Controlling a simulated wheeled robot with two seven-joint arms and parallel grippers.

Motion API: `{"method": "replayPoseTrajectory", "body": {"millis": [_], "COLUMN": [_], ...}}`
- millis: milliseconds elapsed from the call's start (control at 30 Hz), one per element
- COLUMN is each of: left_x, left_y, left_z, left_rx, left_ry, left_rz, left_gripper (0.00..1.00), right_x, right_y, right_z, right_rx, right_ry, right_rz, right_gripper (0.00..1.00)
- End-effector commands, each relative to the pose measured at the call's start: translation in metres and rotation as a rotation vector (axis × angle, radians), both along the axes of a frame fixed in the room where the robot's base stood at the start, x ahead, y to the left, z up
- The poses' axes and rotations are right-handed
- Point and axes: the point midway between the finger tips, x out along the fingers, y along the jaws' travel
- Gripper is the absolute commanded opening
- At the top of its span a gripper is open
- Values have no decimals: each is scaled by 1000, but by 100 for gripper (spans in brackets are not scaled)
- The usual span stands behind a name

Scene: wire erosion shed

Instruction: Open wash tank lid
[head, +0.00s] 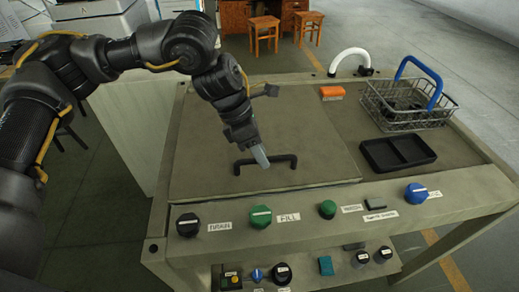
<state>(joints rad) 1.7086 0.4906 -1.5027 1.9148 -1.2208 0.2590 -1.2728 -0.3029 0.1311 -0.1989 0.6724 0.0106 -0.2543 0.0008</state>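The wash tank lid (210,150) is a flat grey-brown panel on the left part of the bench top. It lies flat and looks closed. A black bar handle (240,163) stands near its front edge. My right gripper is not in view.
Knobs marked DRAIN (188,225) and FILL (260,217) line the front panel. To the right are an orange brush (332,92), a black tray (398,153), a wire basket (405,112) with a blue handle, and a white curved spout (347,55).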

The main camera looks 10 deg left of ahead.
Motion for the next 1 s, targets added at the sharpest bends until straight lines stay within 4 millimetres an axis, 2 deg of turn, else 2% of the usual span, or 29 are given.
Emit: {"method": "replayPoseTrajectory", "body": {"millis": [133,167,400,433,767,867,1000], "left_x": [0,0,0,0,1,3,9], "left_y": [0,0,0,0,0,1,2], "left_z": [0,0,0,0,4,14,42], "left_rx": [0,0,0,0,-2,-9,-29], "left_ry": [0,0,0,0,6,23,78], "left_rz": [0,0,0,0,1,3,5], "left_gripper": [36,33,2,0,0,0,0], "right_x": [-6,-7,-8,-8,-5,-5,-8], "right_y": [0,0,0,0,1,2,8], "right_z": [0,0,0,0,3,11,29], "right_rx": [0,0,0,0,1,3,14], "right_ry": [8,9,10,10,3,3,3], "right_rz": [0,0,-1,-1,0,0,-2], "right_gripper": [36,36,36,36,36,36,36]}}
